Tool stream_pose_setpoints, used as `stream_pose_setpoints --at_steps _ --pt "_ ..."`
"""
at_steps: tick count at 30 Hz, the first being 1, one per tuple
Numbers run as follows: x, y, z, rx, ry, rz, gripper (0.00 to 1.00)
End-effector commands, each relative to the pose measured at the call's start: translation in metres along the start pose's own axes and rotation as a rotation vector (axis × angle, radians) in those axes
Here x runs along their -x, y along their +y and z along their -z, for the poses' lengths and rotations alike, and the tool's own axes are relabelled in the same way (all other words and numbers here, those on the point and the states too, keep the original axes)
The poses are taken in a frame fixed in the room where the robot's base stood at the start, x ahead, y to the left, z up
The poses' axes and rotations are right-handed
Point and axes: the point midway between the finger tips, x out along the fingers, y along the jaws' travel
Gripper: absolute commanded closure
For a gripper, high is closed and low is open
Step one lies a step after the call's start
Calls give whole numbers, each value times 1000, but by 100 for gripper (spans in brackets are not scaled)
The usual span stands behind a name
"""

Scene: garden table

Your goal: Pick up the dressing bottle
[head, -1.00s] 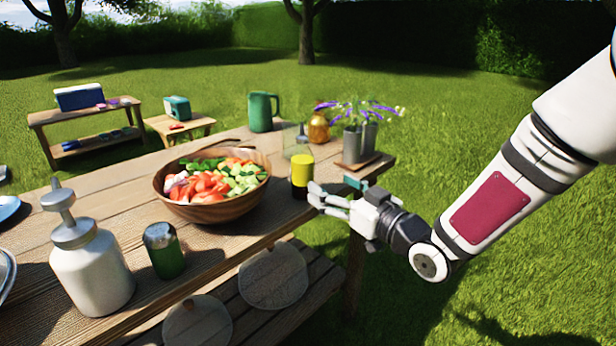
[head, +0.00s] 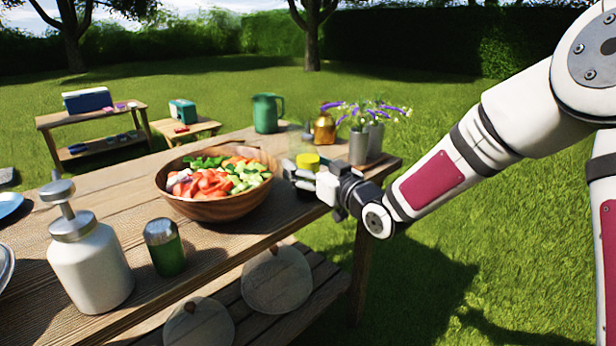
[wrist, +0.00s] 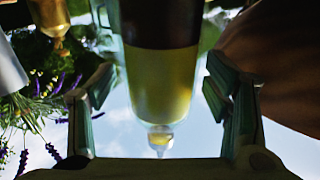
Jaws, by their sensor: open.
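The dressing bottle (head: 307,160) stands on the wooden table (head: 110,205), right of the salad bowl. It has a yellow band and a dark lower part, which my gripper (head: 303,177) partly hides in the head view. In the wrist view the bottle (wrist: 160,85) appears upside down, with yellow-green contents and a pale, narrow tip. My gripper is open, with one finger on each side of the bottle in the wrist view (wrist: 160,80). I see gaps between the fingers and the bottle there.
The wooden salad bowl (head: 215,206) stands close on the left. Flower vases (head: 358,147), a golden vessel (head: 325,128) and a green jug (head: 266,113) stand behind. A white pump bottle (head: 90,268) and green shaker (head: 165,248) are at front left. Lavender shows in the wrist view (wrist: 60,85).

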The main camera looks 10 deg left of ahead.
Motion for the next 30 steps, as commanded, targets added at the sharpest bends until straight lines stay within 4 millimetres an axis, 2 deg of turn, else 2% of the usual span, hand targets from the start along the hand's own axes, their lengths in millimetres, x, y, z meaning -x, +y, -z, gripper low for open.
stream_pose_setpoints --at_steps 5,13,23,30 --pt "0 0 0 0 0 0 31" --pt "0 0 0 0 0 0 93" --pt "0 0 4 1 3 0 93" --pt "0 0 25 1 4 0 93"
